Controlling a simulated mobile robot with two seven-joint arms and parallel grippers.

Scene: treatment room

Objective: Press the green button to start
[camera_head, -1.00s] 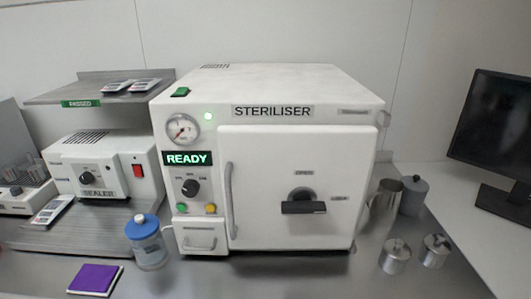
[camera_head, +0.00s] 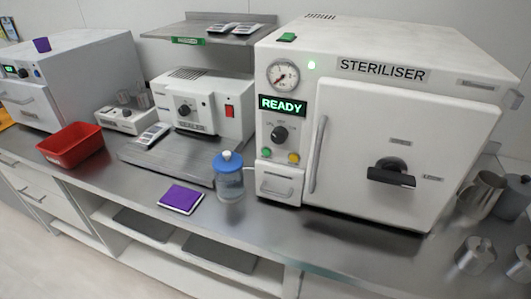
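The white steriliser (camera_head: 365,150) stands on the steel counter at the right, its door shut. A round green button (camera_head: 266,152) sits on its left front panel, beside a yellow button (camera_head: 293,158) and below a dark knob (camera_head: 279,134). A green rocker-like piece (camera_head: 286,37) lies on the steriliser's top edge. The black door handle (camera_head: 391,172) lies roughly level. Neither of my grippers shows in the head view.
A blue-lidded jar (camera_head: 229,182) and a purple pad (camera_head: 181,198) stand on the counter before the sealer (camera_head: 207,103). A red bin (camera_head: 70,146) is at left. Metal canisters (camera_head: 474,254) crowd the right end. The counter's front strip (camera_head: 245,220) is mostly clear.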

